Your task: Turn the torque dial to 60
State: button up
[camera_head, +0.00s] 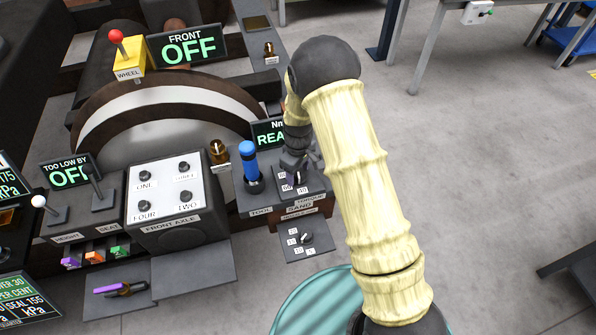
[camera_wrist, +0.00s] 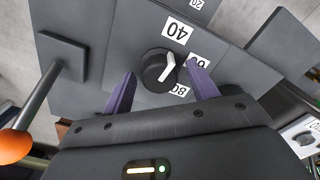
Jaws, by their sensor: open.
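The torque dial (camera_wrist: 158,70) is a round black knob with a white pointer bar, on a dark panel with white number tags. In the wrist view the 40 tag (camera_wrist: 177,31) is above it, the 80 tag (camera_wrist: 180,90) is below right, and a partly hidden tag, likely 60, is at right. The pointer slants up and right, roughly between the 40 tag and the partly hidden one. My gripper (camera_wrist: 162,87) is open, its purple fingers on either side of the knob; contact cannot be told. In the head view my gripper (camera_head: 298,166) covers much of the dial.
A blue-handled tool (camera_head: 249,160) stands upright left of the dial box. A lower dial box (camera_head: 305,240) sits in front. The Nm display (camera_head: 268,133) is partly hidden by my arm. A front axle box (camera_head: 165,195) with several knobs is farther left. Open floor lies to the right.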

jog(key=shift+f, duration=0.3)
jog(key=c, duration=1)
jog(key=shift+r+m, duration=0.1)
jog(key=shift+m, duration=0.4)
jog(key=m+p, duration=0.1)
jog(key=m, duration=0.4)
jog(key=shift+p, duration=0.4)
jog(key=m+p, duration=0.1)
jog(key=m, duration=0.4)
jog(key=shift+m, duration=0.4)
